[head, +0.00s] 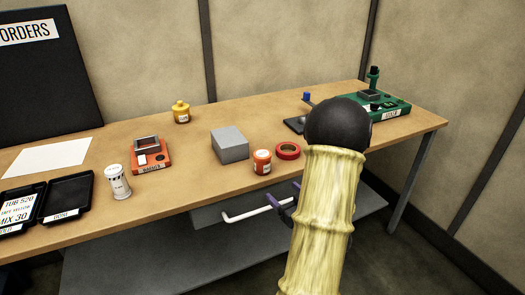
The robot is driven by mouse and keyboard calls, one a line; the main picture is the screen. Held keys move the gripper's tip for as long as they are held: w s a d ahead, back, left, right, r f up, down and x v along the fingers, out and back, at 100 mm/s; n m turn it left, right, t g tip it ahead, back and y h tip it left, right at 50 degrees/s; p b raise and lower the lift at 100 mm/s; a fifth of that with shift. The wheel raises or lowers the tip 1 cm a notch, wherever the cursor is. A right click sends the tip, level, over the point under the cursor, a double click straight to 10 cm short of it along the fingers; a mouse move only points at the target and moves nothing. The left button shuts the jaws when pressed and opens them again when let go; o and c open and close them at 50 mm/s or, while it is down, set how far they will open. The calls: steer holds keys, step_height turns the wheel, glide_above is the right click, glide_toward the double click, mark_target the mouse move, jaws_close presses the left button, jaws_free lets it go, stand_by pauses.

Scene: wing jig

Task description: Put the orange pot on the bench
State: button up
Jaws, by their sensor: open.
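The orange pot (262,162), with a white label and an orange lid, stands upright on the wooden bench (225,183), near its front edge. My arm crosses the right part of the head view and hides much of what lies behind it. Of my gripper (289,196), only dark purple finger parts show at the left of the arm, below the bench edge. They look open and are apart from the orange pot. They show close to the right end of a white bar handle (245,215); whether they touch it is hidden.
Beside the pot are a grey block (229,145) and a red tape ring (288,150). A yellow pot (181,112), a red device (151,156), a white tub (118,182), black trays (68,198) and a green unit (385,107) are on the bench. A grey shelf (150,255) lies below.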

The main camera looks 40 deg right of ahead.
mark_target(266, 163)
steer(key=shift+s+d+r+t+p, duration=0.15)
steer(key=shift+s+d+r+t, duration=0.2)
steer(key=shift+s+r, duration=0.3)
steer(key=shift+s+d+r+t+p, duration=0.2)
steer(key=shift+s+r+t, duration=0.15)
steer(key=shift+s+r, duration=0.25)
steer(key=w, duration=0.4)
steer(key=w+d, duration=0.1)
steer(key=w, duration=0.3)
steer(key=w+d+p, duration=0.1)
steer(key=w, duration=0.3)
steer(key=shift+w, duration=0.1)
steer(key=shift+w+d+r+p, duration=0.1)
steer(key=shift+w+p, duration=0.25)
steer(key=shift+w, duration=2.3)
